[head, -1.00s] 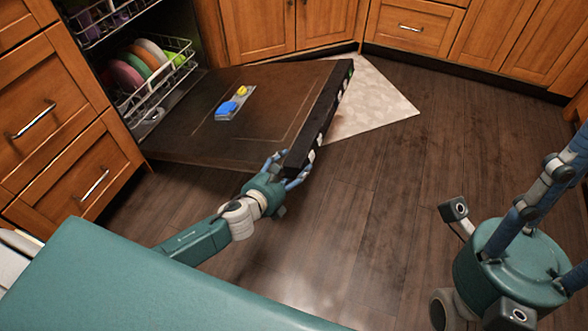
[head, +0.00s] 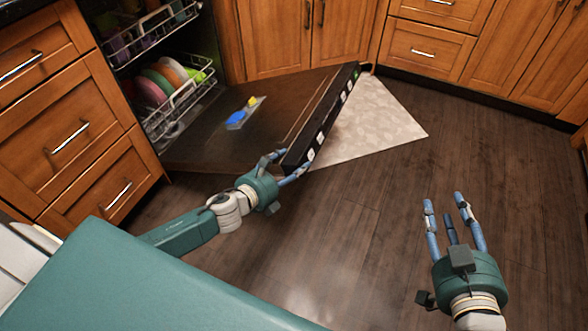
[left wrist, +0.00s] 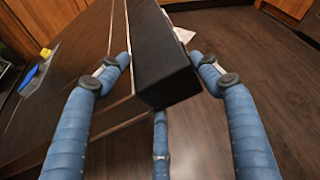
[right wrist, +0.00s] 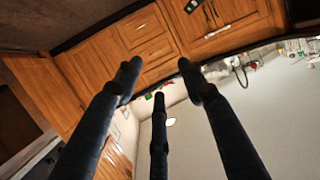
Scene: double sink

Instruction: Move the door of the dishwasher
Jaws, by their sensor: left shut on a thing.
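The dishwasher door (head: 190,148) is folded down and open, low over the floor, its outer end tilted up a little. It is dark, with a black control edge (head: 322,120) along its outer end. My left gripper (head: 274,165) is shut on the near corner of that edge. In the left wrist view, two fingers (left wrist: 165,75) lie on either side of the door's corner (left wrist: 165,75), and a third is below it. My right gripper (head: 450,205) is open and empty over the floor, right of the door. The right wrist view shows its fingers (right wrist: 158,75) spread with nothing between.
Dish racks with plates (head: 165,80) stand inside the dishwasher. A detergent tray (head: 246,112) with blue and yellow items is on the door's inner face. A pale mat (head: 385,125) lies beyond the door. Wooden cabinets (head: 270,40) border the back and left. Dark floor (head: 360,230) is clear.

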